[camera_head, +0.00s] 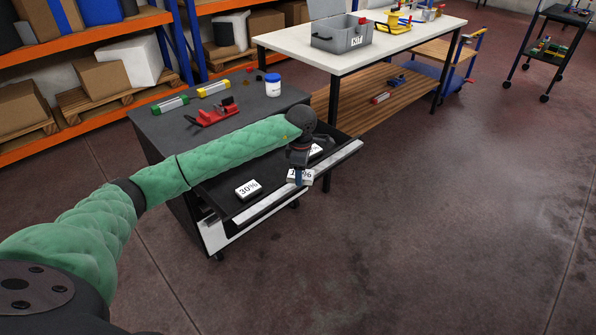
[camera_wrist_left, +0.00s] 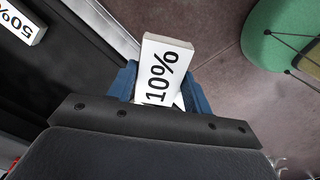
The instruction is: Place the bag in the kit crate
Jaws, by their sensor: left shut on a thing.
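My left gripper (camera_head: 298,178) is shut on a small white bag marked 10% (camera_head: 307,175), over the front edge of the open drawer. In the left wrist view the bag (camera_wrist_left: 158,70) sticks out between the blue fingers, its lower end hidden by the gripper. A white bag marked 30% (camera_head: 248,188) lies in the drawer. Another white bag (camera_head: 316,149) is partly hidden behind the gripper; one marked 50% (camera_wrist_left: 18,22) shows in the left wrist view. The grey kit crate (camera_head: 328,43) with a KIT label stands open on the white table at the back.
The dark cabinet (camera_head: 253,98) carries a white jar with a blue lid (camera_head: 273,86), a red tool (camera_head: 212,115) and green and yellow items. Its drawer (camera_head: 290,189) stands open. The white table (camera_head: 400,42) also holds a yellow tool.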

